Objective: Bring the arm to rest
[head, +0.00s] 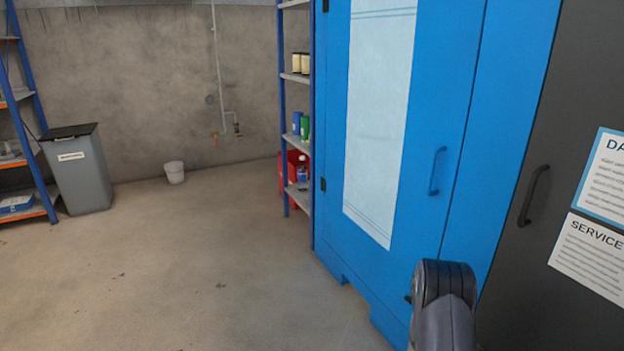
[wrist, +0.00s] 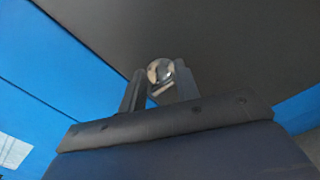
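My gripper (wrist: 158,85) shows in the wrist view, its two dark fingers pointing up the picture with a narrow gap between them. A small round shiny thing (wrist: 158,70) shows at the fingertips. I cannot tell whether it sits between the fingers or lies beyond them. In the head view a dark grey part of my arm (head: 443,310) stands at the bottom right, before the blue cabinet. My fingers are not seen in the head view.
A tall blue cabinet (head: 450,90) with a handle and a dark cabinet (head: 560,110) with notices stand close at the right. The floor (head: 190,270) at left is clear.

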